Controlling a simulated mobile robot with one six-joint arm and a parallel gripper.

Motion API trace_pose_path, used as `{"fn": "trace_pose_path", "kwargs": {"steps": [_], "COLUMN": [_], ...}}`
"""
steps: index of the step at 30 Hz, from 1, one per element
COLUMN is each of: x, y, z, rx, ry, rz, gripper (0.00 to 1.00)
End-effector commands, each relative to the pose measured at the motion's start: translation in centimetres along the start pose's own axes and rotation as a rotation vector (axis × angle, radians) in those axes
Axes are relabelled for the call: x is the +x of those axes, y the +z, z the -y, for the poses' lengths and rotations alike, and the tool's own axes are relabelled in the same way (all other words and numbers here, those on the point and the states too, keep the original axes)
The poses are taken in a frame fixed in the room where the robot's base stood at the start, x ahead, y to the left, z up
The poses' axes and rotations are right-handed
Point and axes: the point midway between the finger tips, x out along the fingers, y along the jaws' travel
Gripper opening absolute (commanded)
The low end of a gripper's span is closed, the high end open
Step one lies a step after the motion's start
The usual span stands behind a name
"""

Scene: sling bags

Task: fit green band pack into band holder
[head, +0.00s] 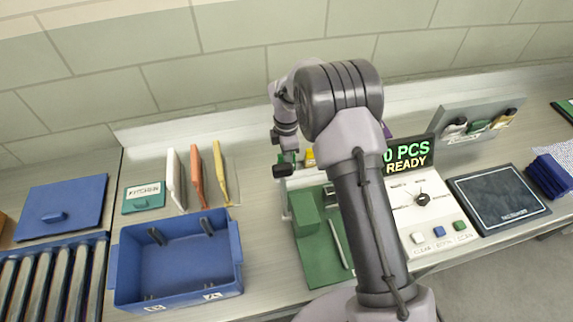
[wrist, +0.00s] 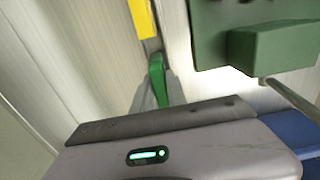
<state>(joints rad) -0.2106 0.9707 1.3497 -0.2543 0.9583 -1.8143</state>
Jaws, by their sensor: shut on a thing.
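My gripper (head: 286,168) is near the back of the bench, left of the green machine. In the wrist view its grey fingers (wrist: 157,96) are shut on the green band pack (wrist: 156,72), which shows as a narrow green edge standing between them. In the head view only a small green part of the pack (head: 281,157) shows beside the gripper. A yellow piece (head: 310,157) stands just right of the gripper, and a yellow strip (wrist: 143,18) shows beyond the pack in the wrist view.
The green machine (head: 317,256) with a raised block stands right of the gripper. A white control panel (head: 425,208) and dark pad (head: 497,199) lie further right. A blue bin (head: 178,260) and upright white, orange and yellow pieces (head: 196,175) stand left.

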Motion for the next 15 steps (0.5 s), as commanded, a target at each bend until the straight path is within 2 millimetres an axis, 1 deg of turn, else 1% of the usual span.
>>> {"fn": "trace_pose_path", "kwargs": {"steps": [3,5,8,9,12,15], "x": [0.0,-0.4,-2.5,-3.7,-6.5,-8.6], "y": [0.0,0.0,0.0,0.0,0.0,0.0], "z": [0.0,0.0,-0.1,-0.1,-0.1,-0.1], "rx": [0.000,0.000,0.000,0.000,0.000,0.000], "ry": [0.000,0.001,0.003,0.005,0.004,0.003], "rz": [0.000,0.000,-0.001,-0.001,0.000,0.000], "gripper": [0.00,0.00,0.00,0.00,0.00,0.00]}}
